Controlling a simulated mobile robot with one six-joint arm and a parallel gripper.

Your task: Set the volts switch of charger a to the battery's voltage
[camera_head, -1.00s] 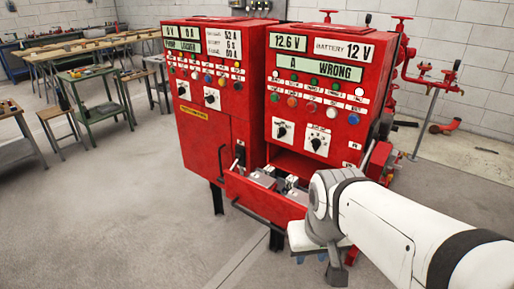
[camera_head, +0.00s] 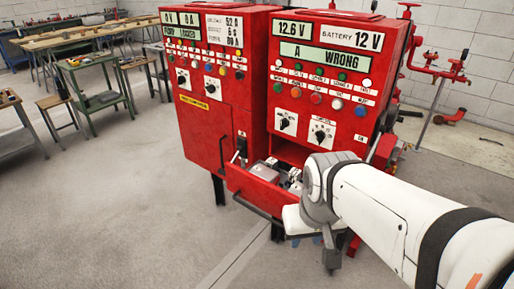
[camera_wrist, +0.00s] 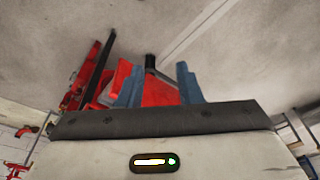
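The right red cabinet (camera_head: 322,90) has a display (camera_head: 323,57) reading "A WRONG", a 12.6 V readout (camera_head: 291,29) and a plate (camera_head: 351,38) reading "BATTERY 12 V". Two black rotary switches sit low on its front, a left one (camera_head: 287,123) and a right one (camera_head: 321,134); their small labels and exact settings are too small to read. I cannot tell which is the volts switch. My gripper (camera_wrist: 158,86) has blue fingers held apart with nothing between them. In the head view it hangs low in front of the cabinet, below the switches and apart from them, mostly hidden by my arm.
The left red cabinet (camera_head: 208,110) has its own switches and displays. An open drawer (camera_head: 262,190) with grey items juts out below the cabinets, close to my arm. Red pipework (camera_head: 437,66) stands at right.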

